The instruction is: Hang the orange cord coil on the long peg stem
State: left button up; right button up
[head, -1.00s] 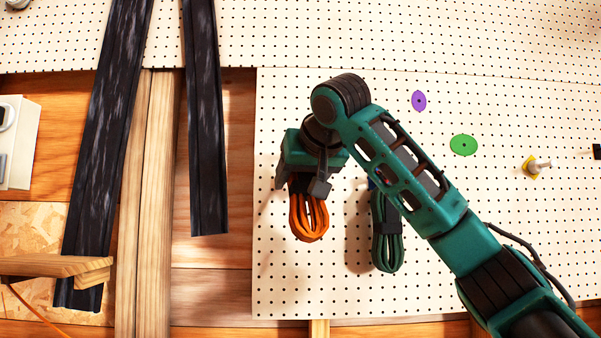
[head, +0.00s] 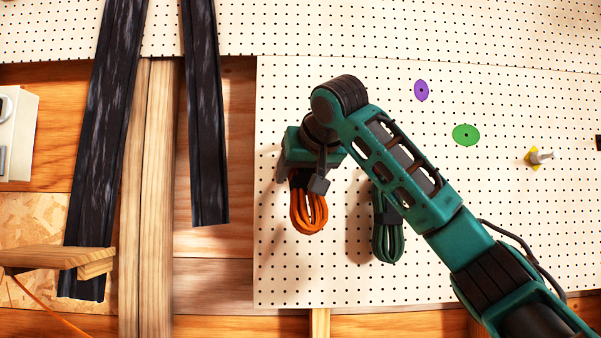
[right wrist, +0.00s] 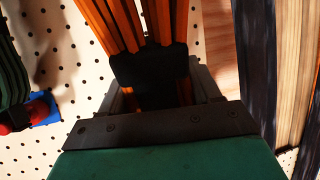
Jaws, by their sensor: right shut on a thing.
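The orange cord coil (head: 309,212) hangs below my right gripper (head: 304,181) in front of the white pegboard. In the right wrist view, the orange strands (right wrist: 120,22) run up from a dark band between the fingers of my right gripper (right wrist: 152,85), which is shut on the coil. A short-looking grey peg stem (head: 543,156) on a yellow plate (head: 532,160) sticks out bare at the right of the board. Its true length is hard to tell in this view. My left gripper is not in view.
A dark green cord coil (head: 387,238) hangs right of the orange one, partly behind my forearm. The right wrist view shows a blue plate with a red piece (right wrist: 22,116). Purple (head: 421,90) and green (head: 466,134) discs lie flat on the board. Dark strips (head: 205,120) are at left.

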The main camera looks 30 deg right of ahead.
jog(key=o, duration=1.1)
jog(key=shift+r, duration=0.1)
jog(key=shift+o, duration=1.2)
jog(key=b+v, duration=0.1)
jog(key=v, duration=1.2)
